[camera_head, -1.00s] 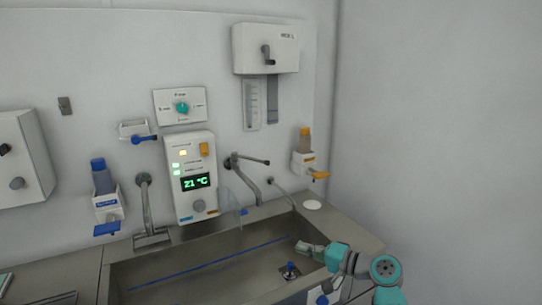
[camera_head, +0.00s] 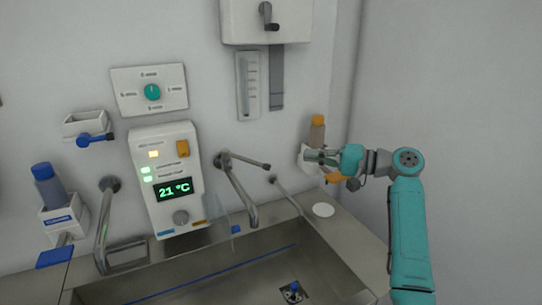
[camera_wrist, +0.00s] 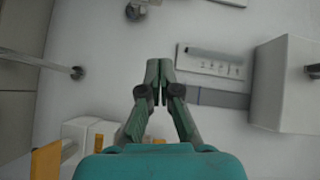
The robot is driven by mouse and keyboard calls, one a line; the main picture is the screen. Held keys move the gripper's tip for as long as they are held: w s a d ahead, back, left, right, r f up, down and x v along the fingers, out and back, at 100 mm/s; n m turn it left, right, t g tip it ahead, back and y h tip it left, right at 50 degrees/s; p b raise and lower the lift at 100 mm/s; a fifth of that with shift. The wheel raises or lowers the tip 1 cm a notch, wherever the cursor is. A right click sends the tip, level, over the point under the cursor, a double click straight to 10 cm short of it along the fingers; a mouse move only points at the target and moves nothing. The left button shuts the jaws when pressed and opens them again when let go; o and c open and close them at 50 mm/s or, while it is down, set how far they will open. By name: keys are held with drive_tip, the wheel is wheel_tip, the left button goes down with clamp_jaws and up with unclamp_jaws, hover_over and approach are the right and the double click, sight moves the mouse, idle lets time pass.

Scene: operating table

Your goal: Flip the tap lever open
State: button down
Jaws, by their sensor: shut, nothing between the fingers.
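The wall tap (camera_head: 240,185) stands over the sink, right of the temperature panel, its spout slanting down to the right. Its lever (camera_head: 247,160) sticks out to the right, almost level, tilted slightly down. My gripper (camera_head: 313,156) is right of the lever, clearly apart from it, in front of the orange-capped dispenser. In the wrist view my gripper (camera_wrist: 159,65) has its fingertips together with nothing between them. A metal fitting at the top edge of the wrist view (camera_wrist: 135,11) may be part of the tap; it is cut off.
The orange-capped dispenser (camera_head: 317,132) is close behind my gripper. A thin wall spout (camera_head: 288,193) stands between tap and dispenser. A white box (camera_head: 290,18) and gauge (camera_head: 248,85) hang above. The sink (camera_head: 215,275) lies below; the wall right is bare.

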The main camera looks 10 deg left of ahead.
sight(246, 161)
drive_tip(key=shift+s, duration=0.15)
drive_tip(key=s+a+f, duration=0.1)
drive_tip(key=a, duration=1)
drive_tip(key=shift+a+f, duration=0.15)
drive_tip(key=shift+a, duration=0.05)
drive_tip(key=shift+s, duration=0.2)
